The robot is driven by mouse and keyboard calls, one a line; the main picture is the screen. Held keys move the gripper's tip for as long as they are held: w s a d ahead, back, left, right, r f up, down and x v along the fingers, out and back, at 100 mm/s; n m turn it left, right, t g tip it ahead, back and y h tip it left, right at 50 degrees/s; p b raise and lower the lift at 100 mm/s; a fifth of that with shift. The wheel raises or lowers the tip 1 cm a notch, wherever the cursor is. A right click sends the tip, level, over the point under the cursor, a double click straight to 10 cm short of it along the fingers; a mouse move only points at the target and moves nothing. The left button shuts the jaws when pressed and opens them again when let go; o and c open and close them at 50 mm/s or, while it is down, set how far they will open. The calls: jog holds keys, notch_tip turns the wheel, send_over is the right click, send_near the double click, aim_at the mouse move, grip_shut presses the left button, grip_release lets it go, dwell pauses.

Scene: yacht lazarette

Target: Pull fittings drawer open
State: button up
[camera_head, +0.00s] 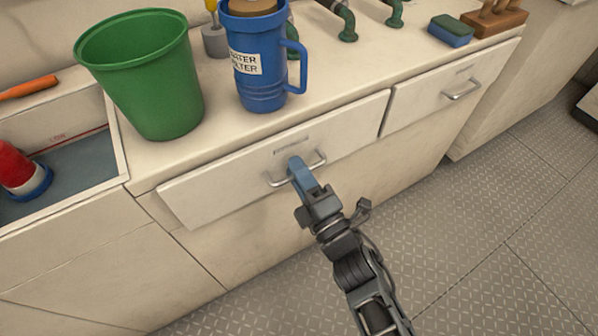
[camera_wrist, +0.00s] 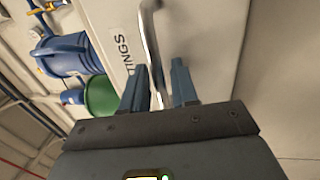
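The fittings drawer (camera_head: 235,182) is the left of two pale drawer fronts under the counter; it looks shut or nearly so. Its metal bar handle (camera_head: 313,165) sits below a small label. In the wrist view the handle (camera_wrist: 150,35) runs down between my fingers, beside a label (camera_wrist: 124,58) reading "TINGS". My gripper (camera_head: 294,166) is at the handle in the head view, hiding its middle. In the wrist view my gripper (camera_wrist: 160,82) has its two blue fingers apart, one on each side of the bar, with a visible gap to the right finger.
On the counter stand a green bucket (camera_head: 145,80), a blue jug (camera_head: 258,60), green hooked fittings (camera_head: 345,20), a sponge (camera_head: 452,30) and a wooden block (camera_head: 495,22). A second drawer (camera_head: 430,100) is to the right. The metal floor (camera_head: 470,220) in front is clear.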

jog(key=shift+c, duration=0.3)
grip_shut()
jog(key=r+p+v, duration=0.1)
jog(key=r+v, duration=0.1)
jog(key=v, duration=1.1)
jog(key=r+p+v, duration=0.1)
jog(key=r+v, duration=0.2)
jog(key=v, duration=1)
jog(key=shift+s+d, duration=0.3)
jog(key=shift+s, duration=0.05)
jog(key=shift+f, duration=0.1)
jog(key=shift+o, duration=0.3)
grip_release()
